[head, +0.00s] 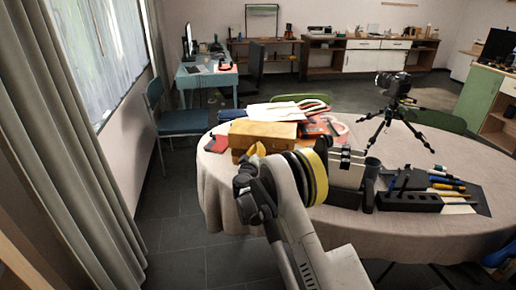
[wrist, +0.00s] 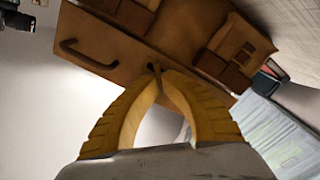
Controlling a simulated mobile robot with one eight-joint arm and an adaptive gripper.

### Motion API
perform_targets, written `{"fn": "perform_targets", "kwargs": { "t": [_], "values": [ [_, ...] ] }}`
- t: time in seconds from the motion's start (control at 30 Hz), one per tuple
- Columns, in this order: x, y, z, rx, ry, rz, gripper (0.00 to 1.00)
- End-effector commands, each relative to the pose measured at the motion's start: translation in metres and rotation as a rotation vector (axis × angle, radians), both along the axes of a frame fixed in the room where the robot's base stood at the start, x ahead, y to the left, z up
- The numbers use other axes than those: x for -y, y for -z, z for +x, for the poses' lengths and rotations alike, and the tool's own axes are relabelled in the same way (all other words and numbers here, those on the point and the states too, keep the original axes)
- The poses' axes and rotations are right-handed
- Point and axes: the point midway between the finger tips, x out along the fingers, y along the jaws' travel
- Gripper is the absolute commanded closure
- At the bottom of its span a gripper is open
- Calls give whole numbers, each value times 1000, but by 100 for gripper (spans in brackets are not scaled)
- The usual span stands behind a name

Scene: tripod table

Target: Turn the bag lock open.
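The tan-brown bag (head: 262,130) lies on the round table among papers and folders. In the wrist view the bag (wrist: 110,38) fills the upper middle, with a curved handle (wrist: 85,58) at left and a strap buckle (wrist: 243,54) at right. My gripper (head: 256,150) is at the bag's near side. In the wrist view its two yellow fingers (wrist: 156,74) come together at the bag's face. A small dark piece, seemingly the bag lock (wrist: 153,67), shows between the fingertips. The fingers hide most of it, so its turn angle cannot be told.
White papers and a red folder (head: 318,127) lie behind and right of the bag. A camera on a tripod (head: 392,88) stands at the table's back right. A black organiser (head: 410,201) with pens is at the right. A blue chair (head: 180,120) stands left behind the table.

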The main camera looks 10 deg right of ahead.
Motion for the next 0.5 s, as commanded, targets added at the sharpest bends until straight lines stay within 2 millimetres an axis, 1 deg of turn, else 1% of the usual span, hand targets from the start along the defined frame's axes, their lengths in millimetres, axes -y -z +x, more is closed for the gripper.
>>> {"fn": "perform_targets", "kwargs": {
  "t": [0.5],
  "values": [
    [-4,6,2,-181,0,-448,100]
  ]
}}
